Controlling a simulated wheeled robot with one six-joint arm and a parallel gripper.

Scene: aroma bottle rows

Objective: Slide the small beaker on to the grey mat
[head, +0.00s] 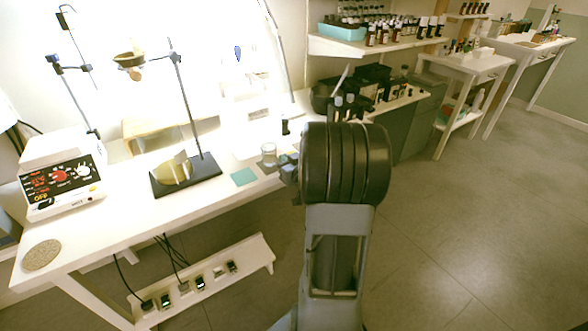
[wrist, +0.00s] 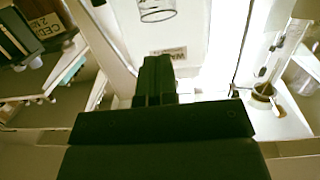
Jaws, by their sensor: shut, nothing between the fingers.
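The small beaker (head: 268,151) is clear glass and stands on the white bench, just left of my arm in the head view. In the wrist view the beaker (wrist: 157,12) shows at the top edge, partly cut off, beyond the fingertips and apart from them. My gripper (head: 288,172) is low at the bench's right part, largely hidden by my arm. In the wrist view my gripper (wrist: 155,75) is shut and empty. A flat grey-blue patch (head: 285,159) lies beside the beaker, partly covered by the gripper; I cannot tell whether it is the grey mat.
A teal square (head: 243,177) lies left of the gripper. A black stand base (head: 186,174) with a tall rod is further left. A control box (head: 62,176) and a round speckled disc (head: 42,255) are at the left end. Shelves of bottles stand behind right.

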